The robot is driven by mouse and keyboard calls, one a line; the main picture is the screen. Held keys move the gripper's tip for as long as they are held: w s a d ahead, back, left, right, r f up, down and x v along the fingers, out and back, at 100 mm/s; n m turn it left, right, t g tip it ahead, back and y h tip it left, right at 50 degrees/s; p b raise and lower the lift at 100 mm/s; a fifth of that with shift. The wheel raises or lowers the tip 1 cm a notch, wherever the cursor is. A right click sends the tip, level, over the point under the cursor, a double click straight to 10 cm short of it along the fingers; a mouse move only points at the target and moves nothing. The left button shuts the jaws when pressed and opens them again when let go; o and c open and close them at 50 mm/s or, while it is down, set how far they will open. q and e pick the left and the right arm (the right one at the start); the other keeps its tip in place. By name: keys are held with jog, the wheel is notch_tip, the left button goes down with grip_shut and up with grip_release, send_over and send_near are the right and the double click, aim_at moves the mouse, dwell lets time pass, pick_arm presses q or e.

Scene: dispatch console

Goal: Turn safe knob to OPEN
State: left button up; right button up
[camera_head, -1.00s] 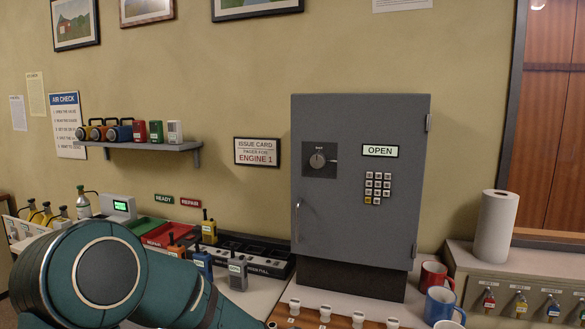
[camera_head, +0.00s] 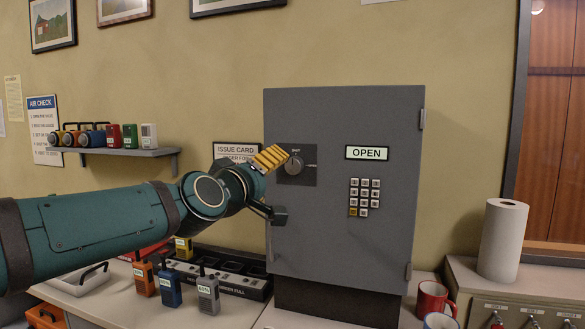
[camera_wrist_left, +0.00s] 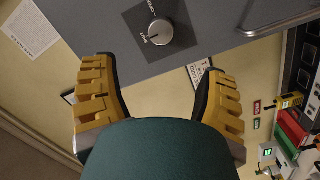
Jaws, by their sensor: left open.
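The safe (camera_head: 340,120) is a grey cabinet on the counter with its door shut. Its round silver knob (camera_head: 294,164) sits on a dark square plate at the upper left of the door. The knob also shows in the left wrist view (camera_wrist_left: 159,32), at the top between the fingers. A lit OPEN sign (camera_head: 369,153) is to its right. My left gripper (camera_head: 281,184) is open and empty, its yellow-padded fingers spread just left of and below the knob. It also shows in the left wrist view (camera_wrist_left: 155,72), where neither finger touches the knob. My right gripper is out of view.
A keypad (camera_head: 364,197) is on the door, right of the knob. A bar handle (camera_wrist_left: 280,18) runs below the knob. Radios (camera_head: 170,285) stand on the counter under my left arm. A shelf (camera_head: 130,152) with devices is at the left. Mugs (camera_head: 433,298) stand at the lower right.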

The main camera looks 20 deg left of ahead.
aim_at(292, 167)
pick_arm(q)
jog(key=w, duration=0.4)
jog(key=w+d+p, duration=0.1)
jog(key=w, duration=0.6)
jog(key=shift+w+d+f, duration=0.1)
jog(key=shift+w+d, duration=0.25)
jog(key=c, duration=1.2)
